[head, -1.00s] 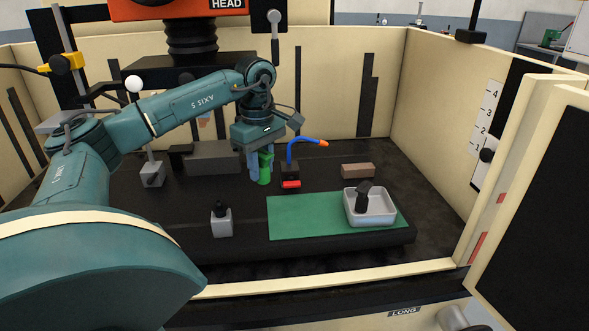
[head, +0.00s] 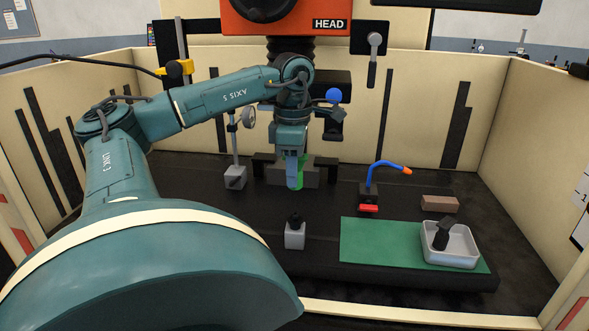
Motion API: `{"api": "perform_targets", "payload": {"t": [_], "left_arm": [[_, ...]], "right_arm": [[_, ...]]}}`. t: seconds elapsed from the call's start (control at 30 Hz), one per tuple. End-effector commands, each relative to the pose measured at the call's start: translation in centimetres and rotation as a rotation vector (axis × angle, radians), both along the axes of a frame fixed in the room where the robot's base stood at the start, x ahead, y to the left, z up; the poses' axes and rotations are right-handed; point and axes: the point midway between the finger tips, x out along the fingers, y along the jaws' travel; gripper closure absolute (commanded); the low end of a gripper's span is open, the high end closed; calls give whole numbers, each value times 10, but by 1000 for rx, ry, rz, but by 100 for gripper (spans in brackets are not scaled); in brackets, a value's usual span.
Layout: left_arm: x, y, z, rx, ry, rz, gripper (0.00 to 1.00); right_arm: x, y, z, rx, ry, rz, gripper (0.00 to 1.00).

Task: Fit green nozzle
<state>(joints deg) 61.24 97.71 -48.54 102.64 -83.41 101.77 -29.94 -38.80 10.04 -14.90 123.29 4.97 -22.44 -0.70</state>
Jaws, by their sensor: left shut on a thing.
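My left gripper (head: 295,172) points down above the dark table and is shut on a green nozzle (head: 299,172). The fingers cover part of the nozzle. To its right, clearly apart, a bent blue hose (head: 382,165) rises from a black block (head: 367,195) with a red piece on its front. An orange nozzle (head: 406,171) sits on the hose's free end, which points right. My right gripper is out of view.
A white tray (head: 463,262) holding a dark object stands on a green mat (head: 375,242). A brown block (head: 439,204) lies behind it. A small grey block with a black top (head: 295,236) stands in front. A dial stand (head: 235,177) is left of the gripper.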

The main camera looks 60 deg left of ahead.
Motion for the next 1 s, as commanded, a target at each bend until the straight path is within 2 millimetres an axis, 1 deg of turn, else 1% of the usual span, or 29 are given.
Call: {"api": "perform_targets", "payload": {"t": [0.07,0.17,0.53,0.73,1.0], "left_arm": [[0,0,0,1,3,0,96],[0,0,-7,1,1,0,96],[0,0,-42,1,2,-1,96],[0,0,-56,1,1,-1,96],[0,0,-58,1,-1,-1,96]], "right_arm": [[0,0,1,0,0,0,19],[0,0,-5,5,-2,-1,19],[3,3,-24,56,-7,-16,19],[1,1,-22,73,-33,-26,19],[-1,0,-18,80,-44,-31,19]]}}
